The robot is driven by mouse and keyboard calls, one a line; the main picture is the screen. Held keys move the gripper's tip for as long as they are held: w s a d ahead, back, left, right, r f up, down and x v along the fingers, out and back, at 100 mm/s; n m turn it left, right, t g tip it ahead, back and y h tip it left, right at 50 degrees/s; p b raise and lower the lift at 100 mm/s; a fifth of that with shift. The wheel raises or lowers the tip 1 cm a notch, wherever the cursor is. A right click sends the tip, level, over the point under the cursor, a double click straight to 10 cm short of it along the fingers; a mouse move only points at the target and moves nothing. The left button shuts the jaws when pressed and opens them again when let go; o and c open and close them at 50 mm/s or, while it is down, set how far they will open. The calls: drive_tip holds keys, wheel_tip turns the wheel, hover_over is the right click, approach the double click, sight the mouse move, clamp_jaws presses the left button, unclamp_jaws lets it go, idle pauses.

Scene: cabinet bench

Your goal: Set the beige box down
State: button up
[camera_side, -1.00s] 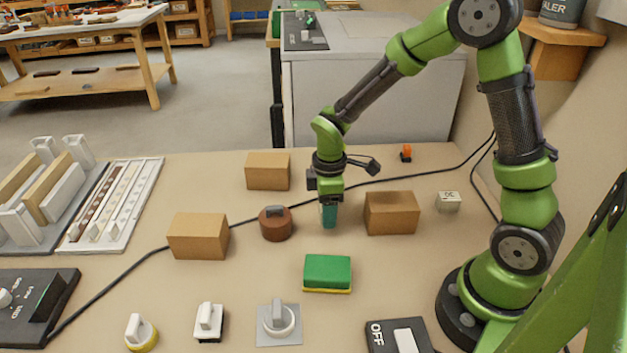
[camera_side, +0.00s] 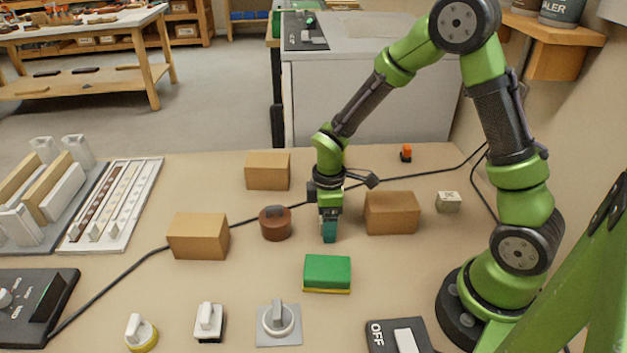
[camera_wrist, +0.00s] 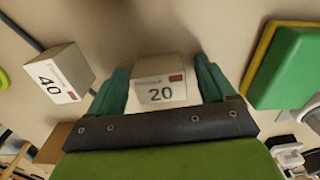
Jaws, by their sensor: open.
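A small beige box (camera_wrist: 157,69) with a white label marked 20 lies between my fingertips in the wrist view. My gripper (camera_side: 329,236) points down at the bench; in the wrist view its teal fingers (camera_wrist: 163,88) are open, with a gap on each side of the box. In the side view the fingers hide the box, so its contact with the bench is not clear there. A second beige box (camera_wrist: 65,70) marked 40 sits left of my fingers in the wrist view.
Brown boxes stand right (camera_side: 391,213), behind (camera_side: 267,171) and left (camera_side: 198,236) of my gripper. A brown round knob (camera_side: 275,223) is close on its left. A green sponge (camera_side: 327,272) lies in front. A black cable (camera_side: 112,282) crosses the bench.

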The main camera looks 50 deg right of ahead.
drive_tip(key=shift+r, duration=0.1)
wheel_tip(320, 180, up, 12)
drive_tip(key=s+a+r+m+t+y, duration=0.2)
drive_tip(key=s+r+m+t, duration=0.5)
drive_tip(key=s+r+m, duration=0.5)
drive_tip(key=shift+s+a+m, duration=0.25)
drive_tip(key=shift+a+m, duration=0.05)
drive_tip(key=shift+m, duration=0.2)
drive_tip(key=shift+o, duration=0.3)
